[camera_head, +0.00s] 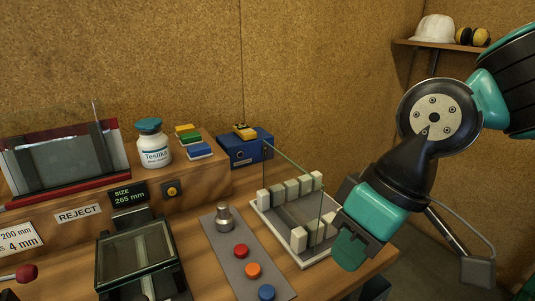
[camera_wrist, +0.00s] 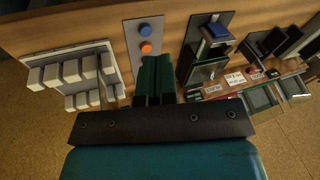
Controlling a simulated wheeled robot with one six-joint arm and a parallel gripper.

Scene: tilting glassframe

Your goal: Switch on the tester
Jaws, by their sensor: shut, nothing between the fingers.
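No label reading tester is legible. A dark frame holding a glass pane (camera_head: 139,252) stands at the front left of the bench. Behind it a small black display (camera_head: 129,195) reads SIZE 265 mm. My gripper (camera_head: 349,252) is at the right, in front of the white rack and far from the button. In the wrist view its green fingers (camera_wrist: 155,78) are together and empty, near the orange knob (camera_wrist: 146,48) and blue knob (camera_wrist: 145,29).
A grey plate (camera_head: 222,252) carries a metal knob and red, orange and blue knobs. A white rack (camera_head: 262,217) with pale blocks and upright glass panes stands right of it. A blue box (camera_head: 238,150), a Testrik bottle (camera_head: 153,148) and a red glass holder (camera_head: 75,188) stand behind.

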